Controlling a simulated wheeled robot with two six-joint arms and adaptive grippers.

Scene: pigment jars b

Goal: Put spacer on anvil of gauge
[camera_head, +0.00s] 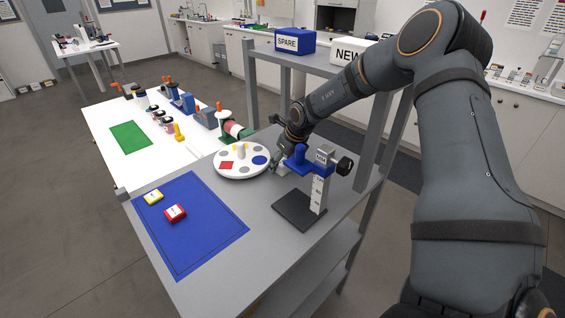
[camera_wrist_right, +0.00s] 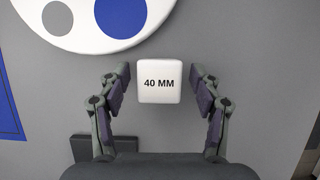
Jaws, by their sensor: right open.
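A white block marked 40 MM, the spacer (camera_wrist_right: 159,92), sits between the two spread fingers of my right gripper (camera_wrist_right: 160,76) in the right wrist view, with a gap on each side. In the head view my right gripper (camera_head: 279,163) is low over the grey table, between the round white disc and the gauge (camera_head: 318,190); I cannot make out the spacer there. The gauge has a dark base (camera_head: 297,212), an upright scale, a blue arm and a black knob. I cannot tell its anvil apart from the base. My left gripper is not in view.
The white disc (camera_head: 226,168) with coloured spots is left of the gripper. A grey shelf frame (camera_head: 250,95) carries SPARE and NEW boxes behind. The table's front area is bare.

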